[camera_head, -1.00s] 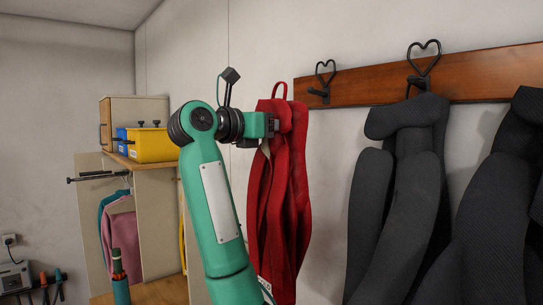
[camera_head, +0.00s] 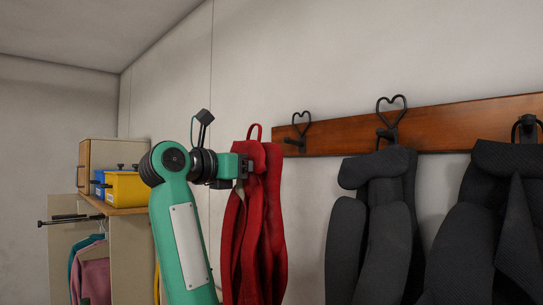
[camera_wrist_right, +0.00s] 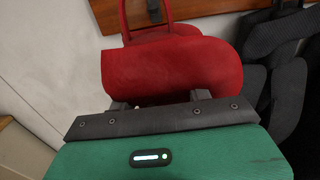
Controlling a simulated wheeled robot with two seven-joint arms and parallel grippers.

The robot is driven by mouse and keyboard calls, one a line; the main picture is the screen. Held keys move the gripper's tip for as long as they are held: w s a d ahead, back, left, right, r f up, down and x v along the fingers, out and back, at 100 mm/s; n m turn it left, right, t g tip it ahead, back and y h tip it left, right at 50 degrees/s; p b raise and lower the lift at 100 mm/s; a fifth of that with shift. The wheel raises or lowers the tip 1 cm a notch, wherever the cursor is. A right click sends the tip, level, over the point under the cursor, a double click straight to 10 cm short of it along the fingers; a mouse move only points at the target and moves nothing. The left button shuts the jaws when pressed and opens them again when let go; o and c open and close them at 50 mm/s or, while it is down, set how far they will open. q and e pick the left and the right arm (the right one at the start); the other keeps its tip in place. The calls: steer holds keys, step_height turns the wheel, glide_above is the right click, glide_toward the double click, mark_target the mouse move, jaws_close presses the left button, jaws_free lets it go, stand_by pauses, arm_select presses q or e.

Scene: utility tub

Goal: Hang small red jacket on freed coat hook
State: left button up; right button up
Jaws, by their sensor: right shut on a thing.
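The small red jacket (camera_head: 258,215) hangs from my right gripper (camera_head: 246,168), which is shut on its upper part. Its red loop (camera_head: 254,131) stands up at the top, left of the leftmost heart-shaped coat hook (camera_head: 299,132) and apart from it in the head view. That hook is bare. In the right wrist view the jacket's collar (camera_wrist_right: 175,75) is just beyond the fingers (camera_wrist_right: 160,101). The loop (camera_wrist_right: 147,12) is upright there, and part of a dark hook (camera_wrist_right: 156,10) shows through it; depth is unclear. My left gripper is not in view.
A wooden hook board (camera_head: 445,125) runs along the wall. Dark grey jackets (camera_head: 375,225) (camera_head: 490,220) hang below its other hooks to the right. A shelf unit (camera_head: 128,250) with a yellow bin (camera_head: 126,188) stands at the left. The wall left of the board is clear.

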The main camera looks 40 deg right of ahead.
steer(key=shift+d+f, duration=0.1)
steer(key=shift+d, duration=0.2)
steer(key=d+b, duration=0.5)
steer(key=d, duration=0.3)
steer(key=shift+w+d+f, duration=0.25)
steer(key=shift+w+d, duration=0.1)
steer(key=shift+d, duration=0.05)
steer(key=shift+d, duration=0.1)
steer(key=shift+w+d+f, duration=0.1)
steer(key=shift+d+f, duration=0.25)
steer(key=shift+d, duration=0.5)
steer(key=shift+w+d+f, duration=0.1)
steer(key=shift+d+f, duration=0.25)
steer(key=shift+d, duration=0.45)
steer(key=shift+f+b, duration=0.3)
steer(key=shift+b, duration=0.1)
